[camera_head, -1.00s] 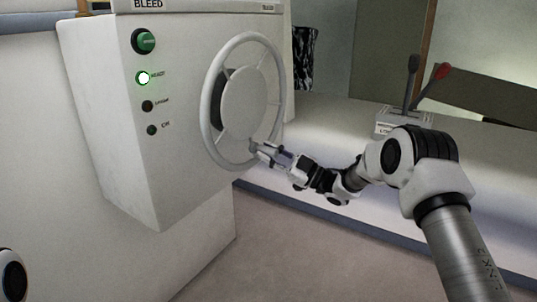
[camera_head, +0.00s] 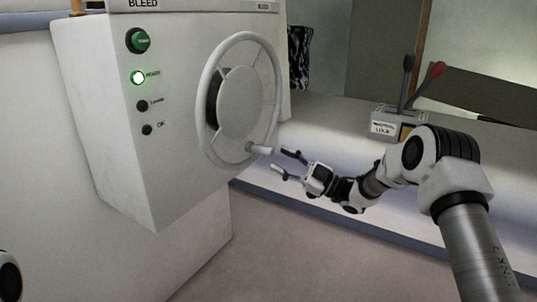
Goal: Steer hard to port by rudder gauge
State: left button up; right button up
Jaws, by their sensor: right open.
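A white steering wheel (camera_head: 206,142) with a round hub (camera_head: 241,103) stands on the right face of a white cabinet. A small knob (camera_head: 259,149) sticks out from the wheel's lower right rim. My right gripper (camera_head: 281,162) is open and empty, a little to the right of the knob and apart from it. My left gripper is not in view; only a bit of a white and black part of mine shows at the lower left edge. I see no rudder gauge in this view.
A lever box (camera_head: 388,124) with a black and a red-tipped lever stands on the white bench (camera_head: 330,150). Floor is clear.

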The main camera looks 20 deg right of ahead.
jog(key=v, duration=0.6)
jog(key=shift+s, duration=0.15)
jog(key=shift+d+f, duration=0.1)
jog(key=shift+f, duration=0.05)
dwell(0.6)
